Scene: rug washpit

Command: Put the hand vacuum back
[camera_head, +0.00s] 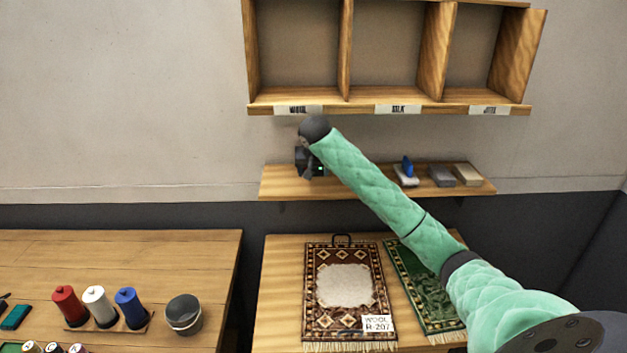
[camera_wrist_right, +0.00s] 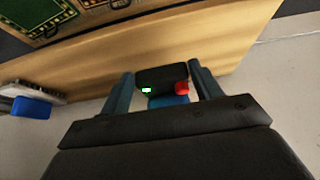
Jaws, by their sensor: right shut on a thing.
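The hand vacuum (camera_wrist_right: 160,76) is a dark body with a small green light and a red button, seen between my fingers in the right wrist view. My right gripper (camera_wrist_right: 162,92) is shut on it. In the head view the right gripper (camera_head: 303,160) is at the left part of the narrow wall shelf (camera_head: 285,188), and my arm hides much of it. A small dark part of the vacuum with the green light (camera_head: 320,169) shows there. I cannot tell whether the vacuum touches the shelf. My left gripper is not in view.
A blue-topped item (camera_head: 407,167), a grey block (camera_head: 441,176) and a beige block (camera_head: 467,175) stand on the shelf's right part. A labelled cubby unit (camera_head: 390,108) hangs above. Below, a patterned rug (camera_head: 316,253) and a green rug (camera_head: 403,264) lie on a table.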

